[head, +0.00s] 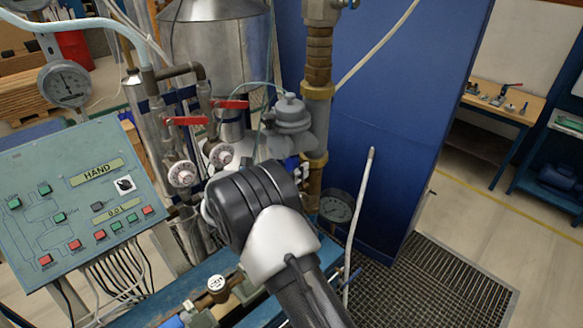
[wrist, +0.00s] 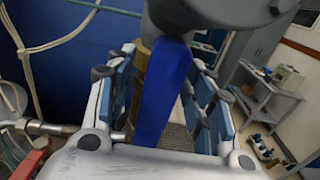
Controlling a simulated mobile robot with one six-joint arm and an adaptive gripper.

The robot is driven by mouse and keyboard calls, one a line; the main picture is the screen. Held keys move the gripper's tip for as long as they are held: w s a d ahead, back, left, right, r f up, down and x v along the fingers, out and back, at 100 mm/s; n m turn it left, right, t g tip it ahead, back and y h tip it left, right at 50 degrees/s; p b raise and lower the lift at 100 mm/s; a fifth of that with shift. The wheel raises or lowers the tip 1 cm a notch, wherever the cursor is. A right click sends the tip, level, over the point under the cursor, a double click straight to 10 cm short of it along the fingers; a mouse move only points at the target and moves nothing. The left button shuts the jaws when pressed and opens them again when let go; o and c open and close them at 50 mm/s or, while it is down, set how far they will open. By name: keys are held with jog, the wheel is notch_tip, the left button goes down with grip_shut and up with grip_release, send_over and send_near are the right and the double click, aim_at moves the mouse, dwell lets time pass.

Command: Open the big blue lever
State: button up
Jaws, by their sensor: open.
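The big blue lever (wrist: 162,95) fills the middle of the wrist view, a broad blue bar running from a grey fitting (wrist: 180,15) at the top toward my gripper's palm. My gripper (wrist: 164,68) is open, with one finger to the left of the lever and one to the right. Gaps show at the finger pads, and I cannot tell whether either touches the lever. In the head view my own wrist hides the fingers and most of the lever.
Red-handled valves (head: 185,120) and a grey valve body (head: 291,115) on a brass pipe (head: 318,65) stand close by. A blue cabinet (head: 400,90) stands behind; open floor lies right.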

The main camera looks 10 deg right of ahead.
jog(key=v, duration=1.2)
jog(key=s+d+m+g+y+b, duration=0.5)
jog(key=s+d+m+g+b, duration=0.55)
jog(key=s+d, duration=0.65)
jog(key=s+a+f+m+t+y+b, duration=0.1)
jog(key=s+f+m+t+y+b, duration=0.1)
jog(key=s+f+m+y+b, duration=0.2)
jog(key=s+a+f+m+t+y+b, duration=0.1)
jog(key=s+f+m+t+y+b, duration=0.1)
jog(key=s+m, duration=0.9)
jog(key=s+f+y+b, duration=0.1)
jog(key=s+f+y, duration=0.1)
jog(key=s+y, duration=0.1)
jog(key=shift+s+f+t+y+b, duration=0.3)
jog(key=shift+s+f+t+b, duration=0.1)
jog(key=shift+s, duration=0.1)
